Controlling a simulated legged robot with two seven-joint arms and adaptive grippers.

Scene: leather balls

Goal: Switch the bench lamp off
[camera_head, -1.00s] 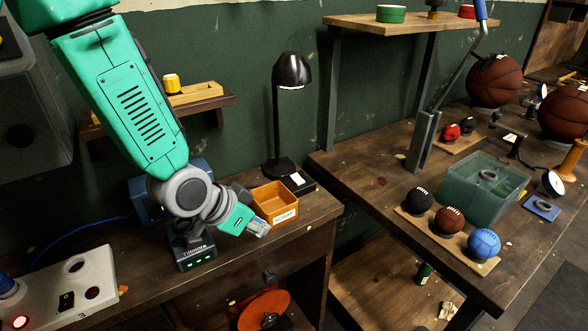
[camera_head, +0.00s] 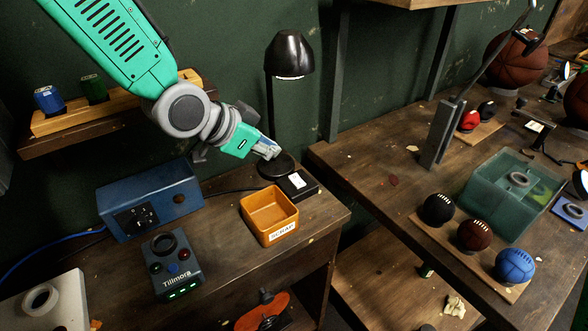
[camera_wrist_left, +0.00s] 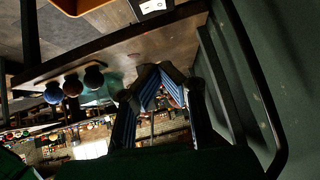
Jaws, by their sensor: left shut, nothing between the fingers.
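The black bench lamp (camera_head: 289,55) stands upright by the green wall, and the underside of its shade looks bright. A black box with a white switch (camera_head: 297,183) sits at the front right of its base. The white switch also shows at the top of the left wrist view (camera_wrist_left: 150,5). My left gripper (camera_head: 268,151) is shut and empty, close to the lamp's stem, above and left of the switch box. I cannot tell whether it touches the lamp. Its fingers meet in the wrist view (camera_wrist_left: 160,80). My right gripper is not in view.
An orange scrap bin (camera_head: 270,204) stands in front of the switch box. A blue box (camera_head: 150,200) and a Tillmora device (camera_head: 172,268) are further left. A wall shelf (camera_head: 50,138) is at upper left. The right table (camera_head: 390,170) holds balls and a translucent bin.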

